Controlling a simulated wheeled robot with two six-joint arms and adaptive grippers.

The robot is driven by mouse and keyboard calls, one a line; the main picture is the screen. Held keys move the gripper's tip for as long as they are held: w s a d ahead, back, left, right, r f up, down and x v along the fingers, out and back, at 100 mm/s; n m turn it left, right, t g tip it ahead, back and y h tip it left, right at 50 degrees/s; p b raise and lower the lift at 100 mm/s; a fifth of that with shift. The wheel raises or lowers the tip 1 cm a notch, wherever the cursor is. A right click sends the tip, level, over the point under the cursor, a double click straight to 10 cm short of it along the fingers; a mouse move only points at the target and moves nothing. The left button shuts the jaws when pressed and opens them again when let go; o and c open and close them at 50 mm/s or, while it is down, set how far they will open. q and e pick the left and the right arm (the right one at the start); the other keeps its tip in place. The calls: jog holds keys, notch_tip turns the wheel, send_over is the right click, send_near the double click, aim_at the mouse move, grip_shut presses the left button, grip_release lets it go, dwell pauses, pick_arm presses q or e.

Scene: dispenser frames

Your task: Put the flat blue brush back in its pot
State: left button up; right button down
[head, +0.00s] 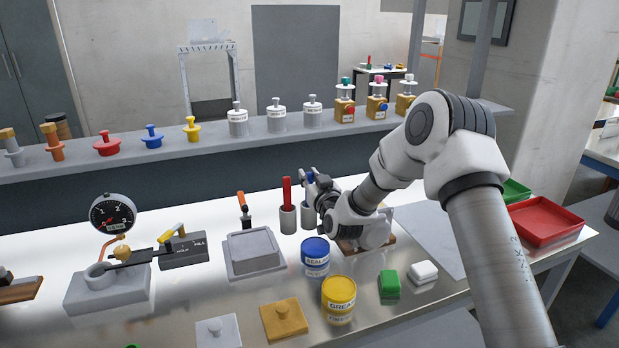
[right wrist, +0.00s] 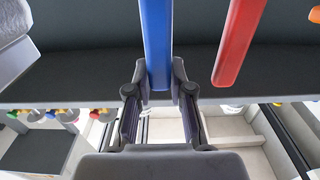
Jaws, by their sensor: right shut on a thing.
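The blue brush (right wrist: 157,45) is between the fingers of my right gripper (right wrist: 160,84), which is shut on it. In the head view a bit of its blue (head: 309,176) shows at the right gripper (head: 312,183). A grey pot (head: 308,216) stands just below the gripper, partly hidden by it. I cannot tell whether the brush's lower end is inside this pot. A red brush (head: 287,189) stands upright in the neighbouring grey pot (head: 288,220), and it also shows in the right wrist view (right wrist: 240,40). My left gripper is not in view.
Close in front stand a blue tin (head: 315,250) and a yellow grease tin (head: 338,292). A grey lidded box (head: 253,250) and an orange-handled tool (head: 243,205) are to the left. A shelf (head: 200,150) with several dispensers runs behind. A red tray (head: 545,220) is at right.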

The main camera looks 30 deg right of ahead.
jog(key=shift+w+a+f, duration=0.1)
jog(key=shift+f, duration=0.05)
jog(key=c, duration=1)
grip_release()
jog(key=shift+c, duration=0.2)
jog(key=shift+r, duration=0.2)
jog(key=b+v, duration=0.1)
jog(key=v, duration=1.1)
